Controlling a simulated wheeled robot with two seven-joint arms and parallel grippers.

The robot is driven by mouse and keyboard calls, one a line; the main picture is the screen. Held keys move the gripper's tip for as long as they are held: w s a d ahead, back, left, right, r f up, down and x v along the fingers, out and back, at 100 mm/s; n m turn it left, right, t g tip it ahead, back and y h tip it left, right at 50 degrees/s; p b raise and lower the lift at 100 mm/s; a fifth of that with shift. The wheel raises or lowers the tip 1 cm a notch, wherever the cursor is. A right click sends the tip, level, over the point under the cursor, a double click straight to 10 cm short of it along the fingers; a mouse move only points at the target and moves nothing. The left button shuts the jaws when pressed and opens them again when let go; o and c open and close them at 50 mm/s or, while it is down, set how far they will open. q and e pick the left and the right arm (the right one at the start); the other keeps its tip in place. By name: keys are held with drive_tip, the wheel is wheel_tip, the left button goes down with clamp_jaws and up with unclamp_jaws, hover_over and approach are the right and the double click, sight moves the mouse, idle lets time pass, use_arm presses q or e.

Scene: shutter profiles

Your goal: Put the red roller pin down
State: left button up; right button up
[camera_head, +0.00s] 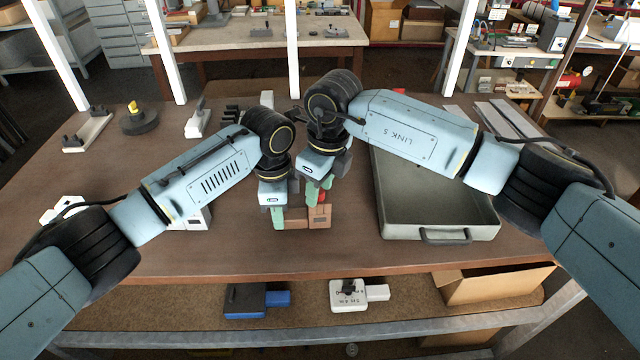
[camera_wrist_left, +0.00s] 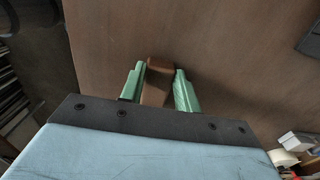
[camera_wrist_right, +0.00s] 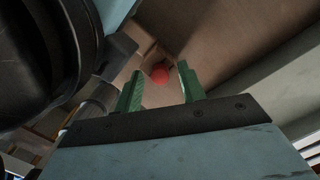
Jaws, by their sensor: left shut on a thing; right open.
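The red roller pin shows as a small red round end in the right wrist view (camera_wrist_right: 160,73). In the head view it is a red spot (camera_head: 321,197) just above a brown block (camera_head: 319,216), partly hidden by my right gripper. I cannot tell whether it stands in the block or beside it. My right gripper (camera_head: 318,190) is open, its green fingers on either side of the pin and apart from it in the right wrist view. My left gripper (camera_head: 279,217) is shut on a brown piece (camera_wrist_left: 157,82) beside the block.
A grey metal tray (camera_head: 440,234) stands right of the grippers on the brown table. A white part (camera_head: 190,219) sits left, partly behind my left arm. Several dark pegs and small fixtures stand at the back. The table's front edge is close, with bare tabletop left of it.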

wheel_tip(320, 180, up, 13)
drive_tip(key=d, duration=0.1)
drive_tip(key=shift+s+d, duration=0.15)
drive_tip(key=shift+s, duration=0.3)
use_arm(q)
drive_tip(key=o, duration=1.1)
drive_tip(key=shift+c, duration=0.2)
wheel_tip(320, 180, up, 5)
drive_tip(key=p, duration=0.5)
drive_tip(key=shift+r+p, duration=0.1)
drive_tip(key=shift+p, duration=0.2)
drive_tip(key=shift+r, duration=0.9)
use_arm(e)
drive_tip(key=shift+r, duration=2.55)
